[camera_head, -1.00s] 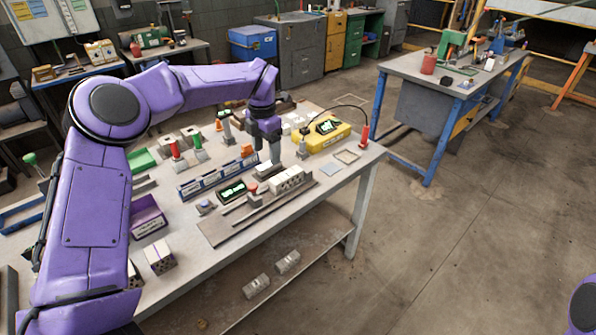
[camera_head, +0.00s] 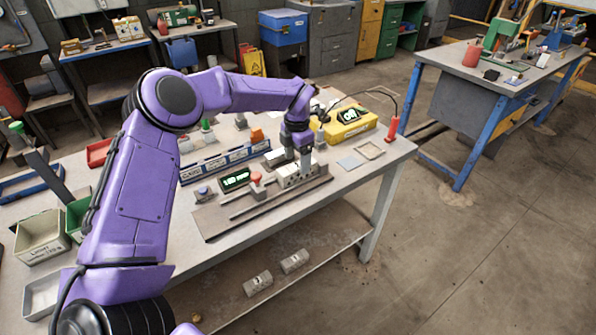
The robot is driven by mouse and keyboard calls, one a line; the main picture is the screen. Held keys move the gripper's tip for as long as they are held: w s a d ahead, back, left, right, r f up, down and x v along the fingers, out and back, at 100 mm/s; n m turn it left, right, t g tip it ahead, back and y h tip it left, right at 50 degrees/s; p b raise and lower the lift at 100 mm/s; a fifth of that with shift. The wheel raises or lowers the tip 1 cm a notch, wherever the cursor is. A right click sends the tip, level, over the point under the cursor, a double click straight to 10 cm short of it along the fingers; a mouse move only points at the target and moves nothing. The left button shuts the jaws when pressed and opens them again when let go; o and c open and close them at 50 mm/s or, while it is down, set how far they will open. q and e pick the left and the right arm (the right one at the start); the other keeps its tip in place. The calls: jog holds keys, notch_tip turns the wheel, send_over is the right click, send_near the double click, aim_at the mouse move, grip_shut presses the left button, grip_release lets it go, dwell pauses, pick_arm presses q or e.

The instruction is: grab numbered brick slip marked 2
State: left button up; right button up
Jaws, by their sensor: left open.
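A row of pale hollow brick slips (camera_head: 288,181) stands on the rail fixture (camera_head: 250,207) near the front edge of the workbench. Dark holes show in their front faces. Their number marks are too small to read, so I cannot tell which is marked 2. My left gripper (camera_head: 297,164) points down, open, right at the row; its fingers hide part of the slips. I cannot tell whether the fingers touch a slip. Two grey blocks with dark marks, one nearer (camera_head: 258,284) and one farther (camera_head: 294,261), lie on the lower shelf. My right gripper is out of view.
A red knob (camera_head: 256,178) and a green-lit display (camera_head: 235,180) stand left of the slips. A yellow device (camera_head: 350,124) with a cable to a red handheld piece (camera_head: 392,128) stands behind right. A blue-edged rack (camera_head: 225,162) lies behind. The bench's right front corner is clear.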

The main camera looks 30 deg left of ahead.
aim_at(296, 166)
pick_arm(q)
notch_tip(296, 166, down, 4)
jog(key=shift+s+f+p, duration=0.1)
jog(key=shift+s+p, duration=0.05)
jog(key=shift+p, duration=0.65)
jog(key=shift+a+f, duration=0.1)
jog(key=shift+f, duration=0.15)
jog(key=shift+r, duration=0.1)
jog(key=c, duration=1.2)
